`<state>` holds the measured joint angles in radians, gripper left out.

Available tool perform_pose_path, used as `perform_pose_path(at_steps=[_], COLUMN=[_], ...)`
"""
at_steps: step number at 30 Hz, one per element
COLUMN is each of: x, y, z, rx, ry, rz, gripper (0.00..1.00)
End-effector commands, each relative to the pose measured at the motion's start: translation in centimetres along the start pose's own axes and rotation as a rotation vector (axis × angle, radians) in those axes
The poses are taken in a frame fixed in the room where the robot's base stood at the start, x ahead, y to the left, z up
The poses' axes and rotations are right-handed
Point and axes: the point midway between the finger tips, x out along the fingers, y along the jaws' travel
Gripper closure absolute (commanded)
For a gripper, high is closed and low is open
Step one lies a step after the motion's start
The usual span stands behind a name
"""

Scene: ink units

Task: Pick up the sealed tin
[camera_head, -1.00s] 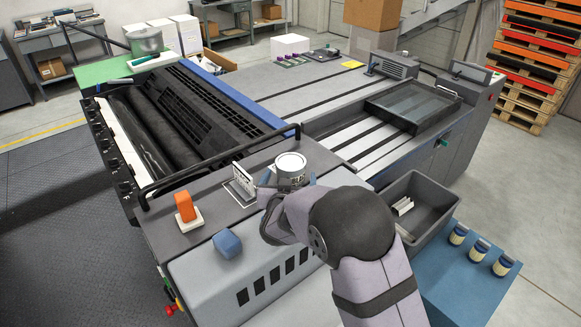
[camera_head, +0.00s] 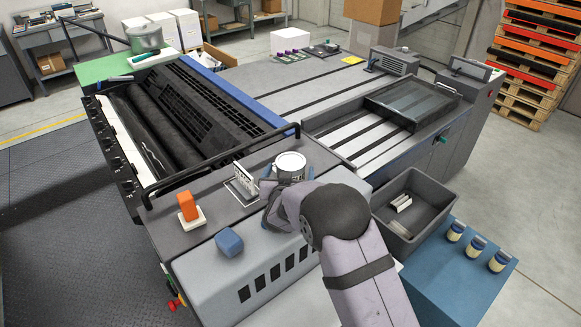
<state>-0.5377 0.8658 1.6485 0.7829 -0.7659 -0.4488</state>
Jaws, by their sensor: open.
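The sealed tin (camera_head: 290,162) is a pale, round-lidded can with a printed label. It stands upright on the grey machine top, right of a small upright printed card. My gripper (camera_head: 289,178) is at the tin's near side, open. One finger shows left of the tin and the other right of it. The wrist hides the tin's lower front, so contact cannot be told.
The card stand (camera_head: 243,187) is close to the left finger. An orange block on a white base (camera_head: 189,208) and a blue block (camera_head: 229,242) are further left. A dark bin (camera_head: 440,203) is at right. Several small jars stand on a blue surface (camera_head: 455,285).

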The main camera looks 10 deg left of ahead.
Motion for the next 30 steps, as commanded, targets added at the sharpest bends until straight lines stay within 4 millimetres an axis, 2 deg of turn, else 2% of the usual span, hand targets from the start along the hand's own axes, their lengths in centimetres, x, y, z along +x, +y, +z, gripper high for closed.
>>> perform_pose_path(at_steps=[7,17,20,24,25,30], x=[2.1,2.5,2.5,2.4,2.4,2.4], y=[0.0,0.0,0.0,0.0,0.0,-0.1], z=[0.0,0.1,0.1,0.1,0.1,-0.2], rx=[0.001,0.001,0.001,0.001,0.001,0.002], ry=[-0.002,-0.001,-0.001,0.0,0.0,0.005], rz=[0.0,0.0,0.0,0.0,-0.001,-0.001], gripper=[0.1,0.1,0.31,0.65,0.7,0.71])
